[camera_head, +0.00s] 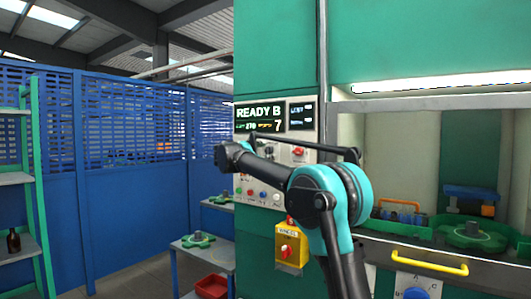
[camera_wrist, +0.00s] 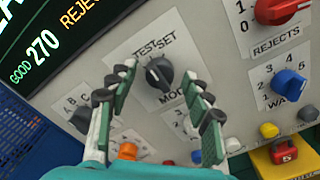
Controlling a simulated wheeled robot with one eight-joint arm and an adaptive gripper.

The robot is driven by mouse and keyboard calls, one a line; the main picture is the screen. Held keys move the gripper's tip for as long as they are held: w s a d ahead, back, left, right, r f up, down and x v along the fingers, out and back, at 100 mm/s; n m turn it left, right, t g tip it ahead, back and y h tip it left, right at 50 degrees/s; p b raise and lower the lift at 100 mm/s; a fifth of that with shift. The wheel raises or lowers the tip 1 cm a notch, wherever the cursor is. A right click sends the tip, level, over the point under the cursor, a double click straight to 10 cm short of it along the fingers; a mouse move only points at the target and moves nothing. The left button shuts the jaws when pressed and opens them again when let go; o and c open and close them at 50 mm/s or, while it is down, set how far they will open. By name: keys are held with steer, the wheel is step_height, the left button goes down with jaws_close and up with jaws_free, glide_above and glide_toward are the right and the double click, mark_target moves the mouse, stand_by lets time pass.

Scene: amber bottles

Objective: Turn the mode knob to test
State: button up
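The black mode knob (camera_wrist: 159,75) is on the pale control panel in the wrist view. "TEST" and "SET" are printed above it and "MODE" below, partly covered by my finger. A small light mark shows on the knob; I cannot tell surely which label it points at. My gripper (camera_wrist: 157,80) is open, one finger on each side of the knob, with a visible gap on both sides. In the head view my arm crosses in front of the panel (camera_head: 302,112) and hides the mode knob.
Close by are the red rejects knob (camera_wrist: 281,10), a blue knob (camera_wrist: 288,83), a black knob (camera_wrist: 81,117) and several buttons along the bottom. A yellow box with a red knob (camera_wrist: 283,154) juts out at lower right. A display (camera_head: 260,117) reads "READY B".

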steer(key=v, duration=1.2)
steer(key=s+d+f+m+g+y, duration=0.1)
steer(key=s+d+f+m+g, duration=0.2)
steer(key=s+d+f, duration=0.55)
steer(key=s+d+f+m+g+y, duration=0.15)
steer(key=d+f+m, duration=0.35)
steer(key=f, duration=0.8)
steer(key=s+d+f+m+g+y, duration=0.15)
steer(key=s+d+f+g, duration=0.3)
steer(key=d+f, duration=0.5)
steer(key=s+f+m+g+y, duration=0.1)
steer(key=s+f+m+y, duration=0.5)
steer(key=s+f, duration=1.8)
steer(key=s+m, duration=0.2)
steer(key=m, duration=0.2)
steer(key=shift+a+f+y, duration=0.25)
steer(key=shift+y, duration=0.05)
steer(key=shift+w, duration=0.1)
